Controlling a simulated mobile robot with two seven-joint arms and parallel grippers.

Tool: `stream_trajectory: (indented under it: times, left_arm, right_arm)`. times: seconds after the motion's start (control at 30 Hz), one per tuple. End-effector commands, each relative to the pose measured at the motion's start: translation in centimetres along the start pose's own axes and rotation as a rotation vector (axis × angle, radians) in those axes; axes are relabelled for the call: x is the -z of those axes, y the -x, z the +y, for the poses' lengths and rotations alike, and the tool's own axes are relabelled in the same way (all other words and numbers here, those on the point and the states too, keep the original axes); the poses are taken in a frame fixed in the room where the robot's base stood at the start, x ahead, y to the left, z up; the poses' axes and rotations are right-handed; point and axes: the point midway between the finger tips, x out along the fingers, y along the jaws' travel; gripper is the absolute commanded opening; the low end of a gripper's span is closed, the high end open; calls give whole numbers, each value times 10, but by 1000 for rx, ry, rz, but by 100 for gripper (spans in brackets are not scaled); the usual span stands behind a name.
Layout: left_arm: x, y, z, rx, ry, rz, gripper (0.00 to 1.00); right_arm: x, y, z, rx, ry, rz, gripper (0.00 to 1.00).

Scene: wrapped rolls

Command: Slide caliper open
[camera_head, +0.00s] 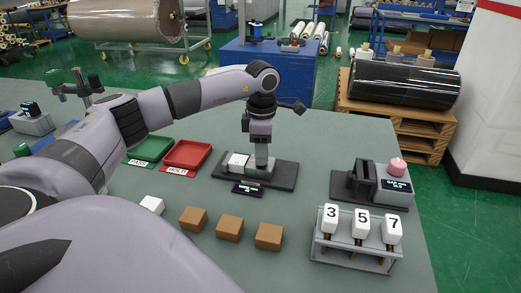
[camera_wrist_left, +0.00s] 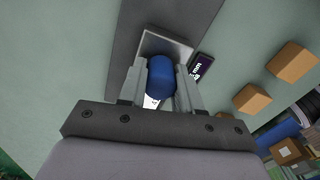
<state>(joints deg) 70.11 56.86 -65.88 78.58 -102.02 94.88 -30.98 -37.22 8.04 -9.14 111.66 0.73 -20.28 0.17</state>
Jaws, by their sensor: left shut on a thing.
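A measuring device with a long dark base (camera_head: 283,183), a white block (camera_head: 236,163) and a small dark display (camera_head: 247,189) stands mid-table; I take it as the caliper, though its jaws are hard to make out. My left gripper (camera_head: 262,165) points straight down over its right part. In the left wrist view the gripper (camera_wrist_left: 160,85) is shut on a round blue knob (camera_wrist_left: 160,76) above a light grey plate (camera_wrist_left: 172,43). The display also shows there (camera_wrist_left: 202,66). The fingers hide the knob in the head view. My right gripper is not in view.
A gap gauge (camera_head: 393,183) with a pink knob stands to the right, behind a rack (camera_head: 352,251) with blocks numbered 3, 5 and 7. Brown blocks (camera_head: 229,227) and a white block (camera_head: 152,205) lie in front. Green (camera_head: 150,150) and red (camera_head: 187,155) trays sit left.

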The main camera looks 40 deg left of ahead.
Motion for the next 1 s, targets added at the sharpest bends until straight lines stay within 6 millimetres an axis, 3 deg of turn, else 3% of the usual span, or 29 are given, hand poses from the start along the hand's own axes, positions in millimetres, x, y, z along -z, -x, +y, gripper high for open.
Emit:
stream_trajectory:
  times: [0.2,0.47,0.5,0.53,0.83,1.0]
  left_arm:
    - [-23,1,-5,2,-1,-2,0]
    - [-23,1,-5,1,0,-1,0]
    - [-23,1,-5,1,0,-1,46]
    - [-23,1,-5,1,0,-1,56]
    - [-23,1,-4,0,1,-1,59]
    - [-23,17,-4,-3,1,-4,59]
  right_arm:
    - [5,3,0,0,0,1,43]
    - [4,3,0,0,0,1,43]
    - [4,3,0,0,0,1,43]
    - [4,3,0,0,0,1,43]
    - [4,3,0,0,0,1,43]
    - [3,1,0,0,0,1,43]
